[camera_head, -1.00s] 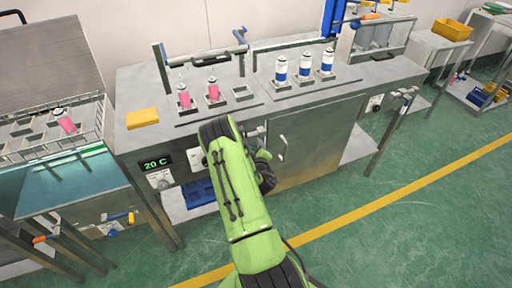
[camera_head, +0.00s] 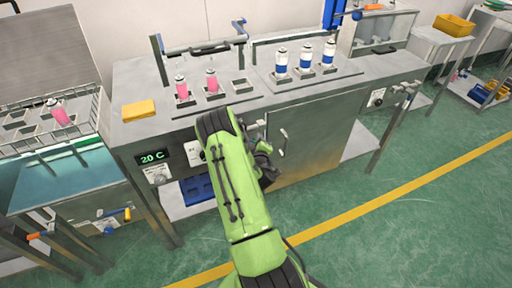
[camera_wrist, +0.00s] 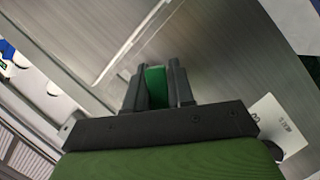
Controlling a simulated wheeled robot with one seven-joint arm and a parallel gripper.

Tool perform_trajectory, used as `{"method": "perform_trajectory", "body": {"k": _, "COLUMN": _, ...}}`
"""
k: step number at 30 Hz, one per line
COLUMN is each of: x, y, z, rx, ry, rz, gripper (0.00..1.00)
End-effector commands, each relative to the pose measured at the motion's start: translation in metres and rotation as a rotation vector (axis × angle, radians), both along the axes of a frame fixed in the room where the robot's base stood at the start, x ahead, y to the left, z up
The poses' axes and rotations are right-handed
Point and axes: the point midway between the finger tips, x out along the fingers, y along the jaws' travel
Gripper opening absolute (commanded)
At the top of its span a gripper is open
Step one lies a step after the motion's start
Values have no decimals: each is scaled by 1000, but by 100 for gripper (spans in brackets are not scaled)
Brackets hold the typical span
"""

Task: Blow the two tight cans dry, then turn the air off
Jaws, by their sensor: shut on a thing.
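Two pink cans, one on the left (camera_head: 181,88) and one on the right (camera_head: 211,82), stand upright in the left rack on the steel bench; its third pocket (camera_head: 239,87) is empty. A bar with a dark pipe (camera_head: 205,47) spans behind them. Three white-and-blue cans (camera_head: 306,58) stand upright in the right rack. Which cans are tight I cannot tell. My gripper (camera_wrist: 157,85) is shut on a green piece (camera_wrist: 155,88), seen between its fingers in the wrist view, at the bench's front panel. In the head view my arm mostly hides the fingers and this piece.
A yellow block (camera_head: 138,111) lies on the bench's left end. A water bath (camera_head: 60,185) at the left has a wire basket (camera_head: 92,125) holding a pink can (camera_head: 58,112). A display (camera_head: 152,157) reads 20 C. The green floor in front is clear.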

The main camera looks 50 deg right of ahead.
Motion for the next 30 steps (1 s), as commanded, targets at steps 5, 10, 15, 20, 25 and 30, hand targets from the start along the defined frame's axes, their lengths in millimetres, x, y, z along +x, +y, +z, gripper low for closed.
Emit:
{"method": "perform_trajectory", "body": {"k": 5, "x": -1, "y": 0, "z": 0, "rx": -14, "ry": 10, "rz": 1, "gripper": 0}}
{"method": "perform_trajectory", "body": {"k": 10, "x": -1, "y": 0, "z": 1, "rx": -13, "ry": 11, "rz": 1, "gripper": 0}}
{"method": "perform_trajectory", "body": {"k": 15, "x": -1, "y": 0, "z": 1, "rx": -13, "ry": 11, "rz": 1, "gripper": 44}}
{"method": "perform_trajectory", "body": {"k": 20, "x": -1, "y": 0, "z": 1, "rx": -14, "ry": 10, "rz": 1, "gripper": 44}}
{"method": "perform_trajectory", "body": {"k": 25, "x": 0, "y": 0, "z": 1, "rx": -12, "ry": 9, "rz": 1, "gripper": 44}}
{"method": "perform_trajectory", "body": {"k": 30, "x": 1, "y": 1, "z": 3, "rx": 23, "ry": -10, "rz": 2, "gripper": 44}}
